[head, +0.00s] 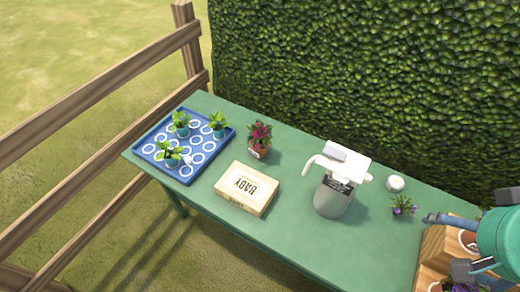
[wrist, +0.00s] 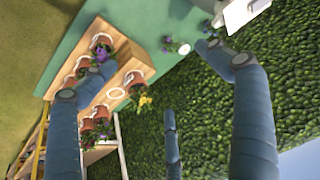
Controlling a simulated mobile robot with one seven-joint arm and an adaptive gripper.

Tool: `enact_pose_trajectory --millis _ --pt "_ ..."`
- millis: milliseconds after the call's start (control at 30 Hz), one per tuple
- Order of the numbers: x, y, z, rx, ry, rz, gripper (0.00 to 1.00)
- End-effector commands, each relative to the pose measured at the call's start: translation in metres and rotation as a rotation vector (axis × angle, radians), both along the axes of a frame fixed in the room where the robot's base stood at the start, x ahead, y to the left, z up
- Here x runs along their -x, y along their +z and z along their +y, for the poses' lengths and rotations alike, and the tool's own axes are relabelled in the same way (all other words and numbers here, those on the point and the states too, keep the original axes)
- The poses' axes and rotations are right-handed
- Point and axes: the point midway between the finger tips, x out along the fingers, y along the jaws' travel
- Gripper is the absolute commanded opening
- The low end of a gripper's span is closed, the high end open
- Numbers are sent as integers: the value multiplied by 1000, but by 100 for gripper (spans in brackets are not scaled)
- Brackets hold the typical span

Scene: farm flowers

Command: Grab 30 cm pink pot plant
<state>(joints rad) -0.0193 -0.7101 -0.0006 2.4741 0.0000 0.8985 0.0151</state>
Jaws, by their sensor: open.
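The pink-flowered plant (head: 260,134) stands upright in a small terracotta-coloured pot with a pale label. It is on the green table (head: 285,228) between the blue tray and the grey dispenser in the head view. I cannot read its size. I cannot make it out in the wrist view. My gripper (head: 443,243) is at the right edge of the head view, far to the right of the pink plant, over the wooden rack end. In the wrist view my gripper (wrist: 155,58) has its blue fingers spread wide with nothing held between them.
A blue tray (head: 153,134) holds several green seedlings. A cream box (head: 246,188) and a grey dispenser (head: 333,195) stand nearby. A white jar (head: 396,183) and a purple plant (head: 403,206) are further right. A wooden rack (wrist: 128,66) holds several pots. A hedge (head: 370,80) rises behind.

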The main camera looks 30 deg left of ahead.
Motion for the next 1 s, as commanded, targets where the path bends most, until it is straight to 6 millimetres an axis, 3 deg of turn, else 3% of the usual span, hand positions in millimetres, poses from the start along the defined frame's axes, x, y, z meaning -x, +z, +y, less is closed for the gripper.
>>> enact_pose_trajectory --millis 500,1000 --pt "-97 42 55 -36 37 85 89" --pt "-197 48 140 -55 69 174 89"
